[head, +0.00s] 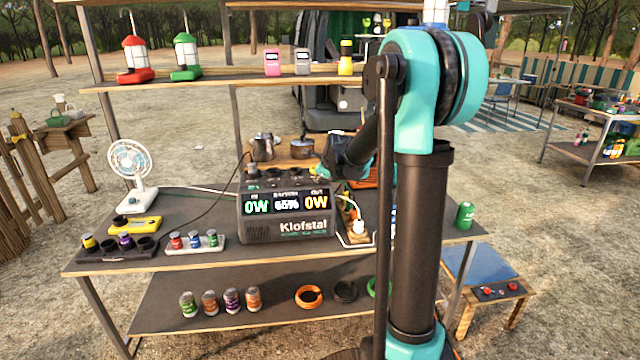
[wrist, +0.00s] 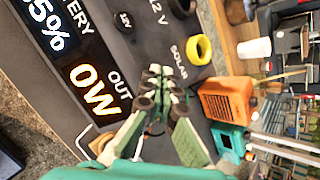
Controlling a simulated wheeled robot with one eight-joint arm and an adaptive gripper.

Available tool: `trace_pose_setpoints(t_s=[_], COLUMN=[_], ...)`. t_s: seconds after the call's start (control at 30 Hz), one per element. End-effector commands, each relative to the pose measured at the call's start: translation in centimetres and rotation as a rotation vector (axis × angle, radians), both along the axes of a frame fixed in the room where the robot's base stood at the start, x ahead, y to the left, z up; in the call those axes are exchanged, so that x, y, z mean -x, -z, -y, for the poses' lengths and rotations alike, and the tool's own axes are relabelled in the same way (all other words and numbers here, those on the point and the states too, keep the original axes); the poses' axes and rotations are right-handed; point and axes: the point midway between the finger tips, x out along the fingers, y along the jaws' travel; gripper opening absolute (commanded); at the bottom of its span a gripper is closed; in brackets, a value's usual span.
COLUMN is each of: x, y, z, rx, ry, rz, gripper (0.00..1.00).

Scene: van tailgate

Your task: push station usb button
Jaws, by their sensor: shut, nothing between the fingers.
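The dark grey power station (head: 288,226), marked Klofstal, stands on the upper table. Its front display reads 0W, 65% and 0W. My gripper (head: 320,172) is at its top right edge, partly hidden by my own arm. In the wrist view my gripper (wrist: 162,72) is shut and empty, over the station top (wrist: 125,60) beside the OUT readout. Round sockets marked 12 V and SOLAR lie near the fingertips, one with a yellow ring (wrist: 200,50). I cannot make out a USB button or label; the fingers cover part of the top. I cannot tell whether the fingertips touch it.
A white fan (head: 130,165) and a tray of small jars (head: 195,243) stand left of the station. An orange object (wrist: 228,100) and a teal one (wrist: 228,140) are close beyond the gripper. A shelf (head: 215,78) spans above.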

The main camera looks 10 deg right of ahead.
Motion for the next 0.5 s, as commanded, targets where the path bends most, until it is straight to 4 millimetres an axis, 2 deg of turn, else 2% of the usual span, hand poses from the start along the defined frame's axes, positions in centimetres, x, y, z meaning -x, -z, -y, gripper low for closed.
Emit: trace_pose_setpoints(t_s=[0.5], x=[0.0], y=[0.66], z=[0.01], rx=[0.0], ry=[0.0], rz=[0.0], gripper=[0.0])
